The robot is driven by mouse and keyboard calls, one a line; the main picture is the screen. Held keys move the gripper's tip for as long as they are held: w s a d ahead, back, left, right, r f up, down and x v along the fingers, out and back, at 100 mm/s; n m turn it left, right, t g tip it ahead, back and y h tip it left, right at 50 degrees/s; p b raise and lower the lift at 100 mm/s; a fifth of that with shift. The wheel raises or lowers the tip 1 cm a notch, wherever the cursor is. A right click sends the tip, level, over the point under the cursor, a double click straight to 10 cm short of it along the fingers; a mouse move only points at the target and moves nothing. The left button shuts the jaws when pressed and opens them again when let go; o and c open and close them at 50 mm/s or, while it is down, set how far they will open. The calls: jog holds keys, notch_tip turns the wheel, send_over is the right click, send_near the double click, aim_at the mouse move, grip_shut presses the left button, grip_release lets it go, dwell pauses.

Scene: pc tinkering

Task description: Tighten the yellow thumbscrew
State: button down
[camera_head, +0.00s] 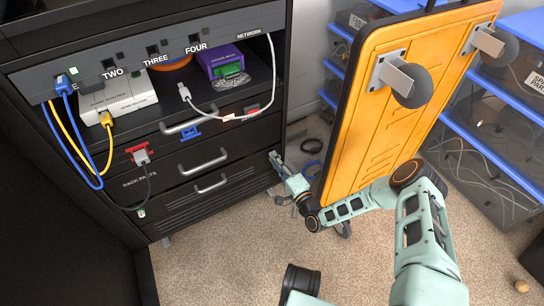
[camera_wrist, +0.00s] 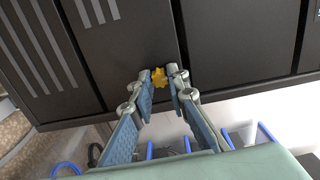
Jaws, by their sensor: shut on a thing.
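The yellow thumbscrew (camera_wrist: 158,78) sits on the dark side face of the rack cabinet (camera_wrist: 120,55), as the wrist view shows. My gripper (camera_wrist: 161,80) has its two blue-padded fingers on either side of the thumbscrew, closed on it. In the head view my gripper (camera_head: 275,158) reaches the lower right edge of the cabinet, beside the drawers. The thumbscrew is hidden there.
Cables (camera_head: 312,147) lie on the carpet (camera_head: 215,255) behind my gripper. Open carpet lies in front of the cabinet.

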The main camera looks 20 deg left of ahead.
jog(key=shift+m, duration=0.7)
jog(key=c, duration=2)
grip_release()
jog(key=shift+v, duration=3)
notch_tip(320, 180, up, 10)
jog(key=shift+r, duration=0.1)
